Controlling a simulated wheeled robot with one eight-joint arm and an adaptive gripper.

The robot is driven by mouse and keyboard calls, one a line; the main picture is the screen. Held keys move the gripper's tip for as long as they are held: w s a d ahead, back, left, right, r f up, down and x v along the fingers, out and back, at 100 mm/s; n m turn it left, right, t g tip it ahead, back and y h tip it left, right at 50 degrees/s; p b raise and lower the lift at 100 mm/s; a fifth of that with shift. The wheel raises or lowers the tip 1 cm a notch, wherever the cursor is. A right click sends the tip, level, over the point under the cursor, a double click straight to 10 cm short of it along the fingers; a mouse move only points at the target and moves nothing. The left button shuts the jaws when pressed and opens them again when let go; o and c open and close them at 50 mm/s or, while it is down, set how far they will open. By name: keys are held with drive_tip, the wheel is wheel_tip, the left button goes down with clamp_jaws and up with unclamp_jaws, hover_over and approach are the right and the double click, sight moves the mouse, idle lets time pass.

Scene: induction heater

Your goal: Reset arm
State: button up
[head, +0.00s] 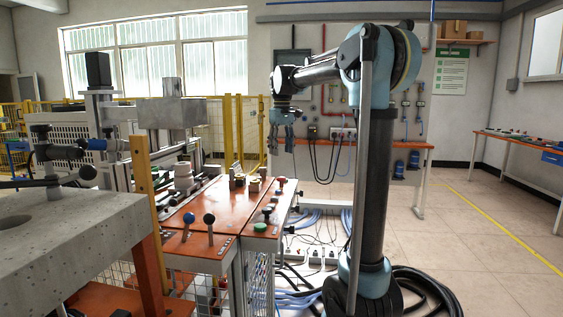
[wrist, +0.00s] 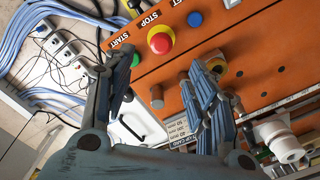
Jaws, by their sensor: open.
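My gripper (head: 281,145) hangs from my bent arm, pointing down, above and behind the right end of the orange control panel (head: 215,218) in the head view. Its fingers are spread with nothing between them. In the wrist view my gripper (wrist: 158,78) shows both fingers apart over the panel edge. Beyond them lie a red stop button (wrist: 160,40) on a yellow collar, a green start button (wrist: 135,60) partly behind the left finger, and a blue button (wrist: 195,19). The fingers appear clear of the panel.
A grey machine block (head: 75,240) fills the left. Power strips (wrist: 58,45) and cables lie on the floor beside the panel. Open floor (head: 480,235) lies to the right.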

drive_tip(key=shift+r, duration=0.75)
drive_tip(key=shift+d, duration=0.1)
drive_tip(key=s+d+f+m, duration=0.1)
drive_tip(key=s+d+f, duration=0.3)
drive_tip(key=s, duration=0.2)
drive_tip(key=s+d+f+m+t, duration=0.1)
drive_tip(key=s+d+f, duration=0.25)
drive_tip(key=s, duration=0.35)
drive_tip(key=s+d+f+m, duration=0.1)
drive_tip(key=s+d+f, duration=0.3)
drive_tip(key=s, duration=0.2)
drive_tip(key=s+d+f+m, duration=0.1)
drive_tip(key=s+d+f, duration=0.1)
drive_tip(key=s+f, duration=0.6)
drive_tip(key=s+d+f+m+t, duration=0.1)
drive_tip(key=s+d+f+m, duration=0.1)
drive_tip(key=s+f, duration=0.6)
wheel_tip(320, 180, down, 4)
drive_tip(key=shift+s+d+r+m, duration=0.15)
drive_tip(key=shift+s+d+m, duration=0.1)
drive_tip(key=shift+s+m, duration=0.05)
drive_tip(key=shift+w+f, duration=0.2)
drive_tip(key=shift+w, duration=0.2)
